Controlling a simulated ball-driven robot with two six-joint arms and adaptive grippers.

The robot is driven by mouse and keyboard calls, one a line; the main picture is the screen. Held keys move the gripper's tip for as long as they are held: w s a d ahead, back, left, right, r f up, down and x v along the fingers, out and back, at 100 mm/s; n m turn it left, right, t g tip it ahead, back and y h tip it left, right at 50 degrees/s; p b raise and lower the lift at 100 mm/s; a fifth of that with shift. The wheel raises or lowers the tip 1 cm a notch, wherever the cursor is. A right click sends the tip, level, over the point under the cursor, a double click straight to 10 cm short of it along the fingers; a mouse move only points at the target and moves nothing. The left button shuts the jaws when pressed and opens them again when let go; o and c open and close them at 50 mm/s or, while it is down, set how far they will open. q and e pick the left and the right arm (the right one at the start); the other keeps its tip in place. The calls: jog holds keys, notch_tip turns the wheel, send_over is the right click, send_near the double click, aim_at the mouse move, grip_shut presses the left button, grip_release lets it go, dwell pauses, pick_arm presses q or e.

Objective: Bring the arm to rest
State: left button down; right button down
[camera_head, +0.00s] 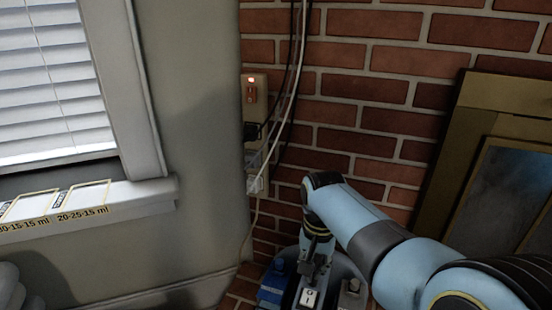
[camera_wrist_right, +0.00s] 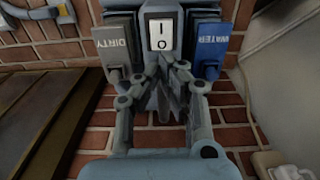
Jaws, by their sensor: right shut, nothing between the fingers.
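My right arm (camera_head: 375,235) reaches in from the lower right in the head view and bends down at the wrist. My right gripper (camera_head: 312,272) points down just above a blue-grey machine (camera_head: 346,267) on the floor. In the wrist view the gripper (camera_wrist_right: 172,72) is shut and empty, its fingertips close to a white rocker switch (camera_wrist_right: 160,30). The switch also shows in the head view (camera_head: 308,298). I cannot tell whether the fingertips touch it. My left gripper is not in view.
A grey "DIRTY" part (camera_wrist_right: 118,45) and a blue "WATER" part (camera_wrist_right: 208,50) flank the switch. A brick wall (camera_head: 390,60) stands behind, with an outlet (camera_head: 254,92) and hanging cables. A framed panel (camera_head: 470,150) leans at right. A window sill (camera_head: 110,205) juts out at left.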

jog(key=s+d+r+n+t, duration=0.2)
jog(key=s+d, duration=1.2)
jog(key=s, duration=0.2)
jog(key=s+d+r+n+t, duration=0.15)
jog(key=s+r+n, duration=0.25)
jog(key=s+r, duration=1)
jog(key=s+d+f+g, duration=0.1)
jog(key=s+d+f, duration=0.1)
jog(key=f, duration=1.3)
jog(key=s+d+f+g, duration=0.1)
jog(key=s+f, duration=0.2)
jog(key=f, duration=1.1)
jog(key=s+d+f+m, duration=0.1)
jog(key=s+f, duration=1.2)
jog(key=s, duration=0.4)
jog(key=shift+f+g+h, duration=0.3)
jog(key=shift+g+h, duration=0.1)
jog(key=shift+g, duration=0.05)
